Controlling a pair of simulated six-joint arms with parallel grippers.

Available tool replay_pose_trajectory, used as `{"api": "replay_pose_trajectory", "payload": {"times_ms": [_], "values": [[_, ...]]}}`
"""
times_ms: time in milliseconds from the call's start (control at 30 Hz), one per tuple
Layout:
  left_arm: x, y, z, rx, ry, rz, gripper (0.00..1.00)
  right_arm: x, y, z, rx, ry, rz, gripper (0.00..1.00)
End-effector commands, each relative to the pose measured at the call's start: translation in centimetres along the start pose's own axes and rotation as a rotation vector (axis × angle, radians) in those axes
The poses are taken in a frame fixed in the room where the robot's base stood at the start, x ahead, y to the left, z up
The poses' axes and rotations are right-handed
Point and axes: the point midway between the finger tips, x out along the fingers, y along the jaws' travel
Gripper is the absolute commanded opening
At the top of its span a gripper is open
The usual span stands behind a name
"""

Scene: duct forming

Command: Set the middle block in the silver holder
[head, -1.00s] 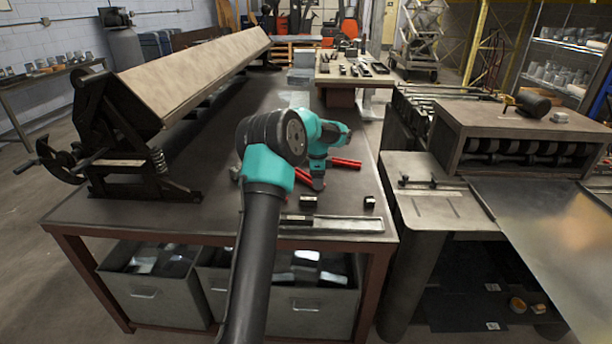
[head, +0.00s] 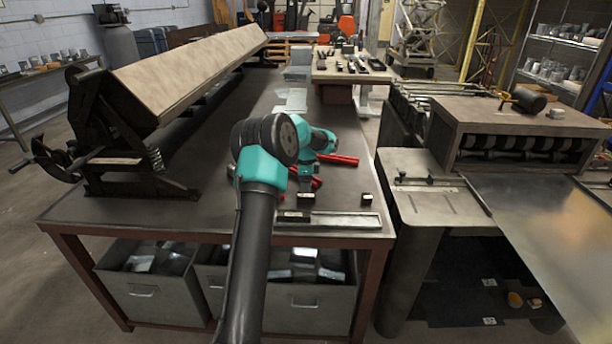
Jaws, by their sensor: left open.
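The silver holder (head: 345,221) is a flat tray lying along the front edge of the dark workbench. A dark block (head: 293,215) sits at its left end. A small black block with a light top (head: 306,199) stands on the bench just behind the holder. A similar block (head: 367,199) stands to the right. A greyish piece (head: 231,171) shows partly left of my arm. My left gripper (head: 308,178) is open and points down, behind and above the block nearest it, apart from it. Its fingertips are small and partly hidden by my arm. My right gripper is out of view.
Red-handled tools (head: 338,159) lie on the bench behind my left gripper. A long sheet-metal brake (head: 190,70) takes up the bench's left side. A grey machine with rollers (head: 520,130) stands to the right. The bench behind the tools is mostly clear.

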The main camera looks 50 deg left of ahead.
Motion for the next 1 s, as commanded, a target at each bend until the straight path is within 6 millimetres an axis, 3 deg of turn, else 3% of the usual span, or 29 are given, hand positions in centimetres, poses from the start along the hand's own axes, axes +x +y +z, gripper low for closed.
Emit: {"api": "replay_pose_trajectory", "payload": {"times_ms": [300,667,1000], "values": [[3.8,0.0,0.0,0.000,0.000,0.000,0.66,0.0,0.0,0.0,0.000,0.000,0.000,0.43],[4.3,0.0,0.0,0.000,0.000,-0.001,0.66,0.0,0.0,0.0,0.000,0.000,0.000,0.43],[4.3,0.0,0.0,0.000,0.000,-0.001,0.35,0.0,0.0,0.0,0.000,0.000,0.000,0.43]]}}
